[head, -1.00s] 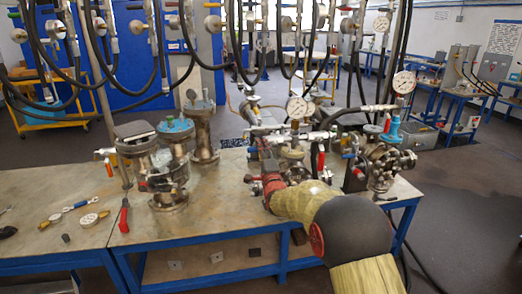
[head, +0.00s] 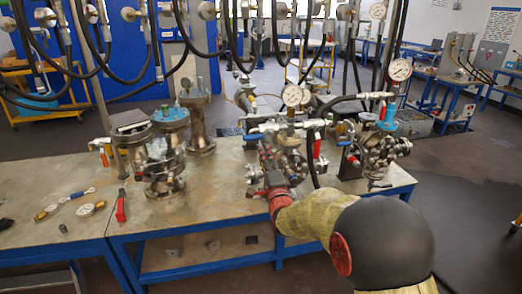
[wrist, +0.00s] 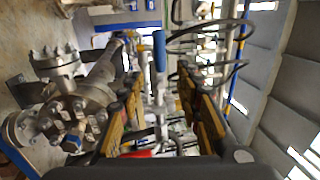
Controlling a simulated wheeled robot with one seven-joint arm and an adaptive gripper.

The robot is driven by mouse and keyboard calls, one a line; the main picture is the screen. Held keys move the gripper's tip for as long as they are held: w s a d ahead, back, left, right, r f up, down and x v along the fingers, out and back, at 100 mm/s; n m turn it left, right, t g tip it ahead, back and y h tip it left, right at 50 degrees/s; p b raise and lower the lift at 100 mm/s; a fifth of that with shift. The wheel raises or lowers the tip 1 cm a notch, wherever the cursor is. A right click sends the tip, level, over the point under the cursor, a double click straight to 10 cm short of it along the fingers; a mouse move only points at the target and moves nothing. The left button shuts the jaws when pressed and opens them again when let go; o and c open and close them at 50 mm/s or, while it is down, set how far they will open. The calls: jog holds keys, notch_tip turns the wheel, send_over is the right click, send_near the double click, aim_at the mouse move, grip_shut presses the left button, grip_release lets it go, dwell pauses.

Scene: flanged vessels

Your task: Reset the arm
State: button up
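My gripper (wrist: 158,82) shows in the wrist view as two brown-and-black fingers with a clear gap between them. It is open, and I see nothing held. A blue handle (wrist: 160,50) on a metal fitting shows beyond the gap; its distance is unclear. In the head view my arm, with a tan sleeve and dark round joint, reaches from the lower right over the bench. Its red wrist and dark gripper end lie in front of the middle vessel and gauge (head: 292,96). The fingertips are hard to tell apart from the metal fittings there.
Flanged vessels with blue tops (head: 170,114) stand on the left of the steel bench (head: 215,210). A valve assembly (head: 380,150) with a gauge stands at the right. Black hoses hang above.

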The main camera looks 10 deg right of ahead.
jog(key=shift+s+f, duration=0.1)
jog(key=shift+s, duration=0.2)
